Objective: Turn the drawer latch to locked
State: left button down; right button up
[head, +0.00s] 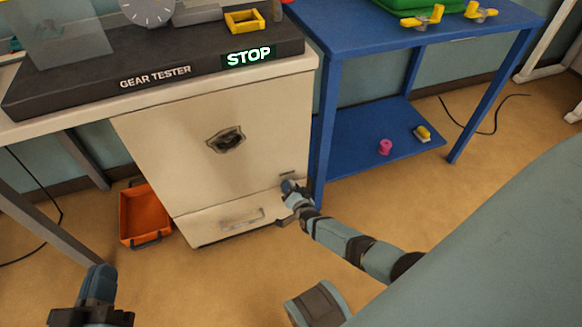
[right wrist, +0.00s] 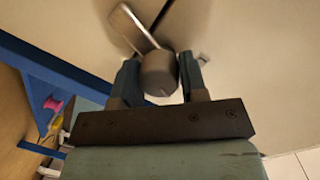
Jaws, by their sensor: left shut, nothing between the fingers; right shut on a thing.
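The drawer (head: 195,228) is at the bottom of the cream cabinet (head: 170,165) in the head view and looks closed. It has a metal pull handle (head: 242,218). My right gripper (head: 291,190) is at the cabinet's lower right, by the drawer's upper right corner. In the right wrist view its fingers are shut on the grey round hub of the latch (right wrist: 158,75), and a flat metal lever sticks out up and left. In the head view the gripper hides most of the latch. My left gripper (head: 98,275) is shut and empty at the lower left, away from the cabinet.
A blue table (head: 330,120) stands close to the cabinet's right side, its lower shelf holding a pink spool (head: 385,147) and a yellow item (head: 423,134). An orange bin (head: 145,215) lies on the floor left of the drawer. Floor before the drawer is clear.

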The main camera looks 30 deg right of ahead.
pick_arm(q)
jog(key=shift+s+a+r+t+p, duration=0.1)
jog(key=shift+r+t+p, duration=0.3)
jog(key=shift+r, duration=0.65)
pick_arm(e)
jog(key=shift+n, duration=1.6)
jog(key=shift+h, duration=0.4)
jog(key=o, duration=0.9)
jog(key=shift+s, duration=0.1)
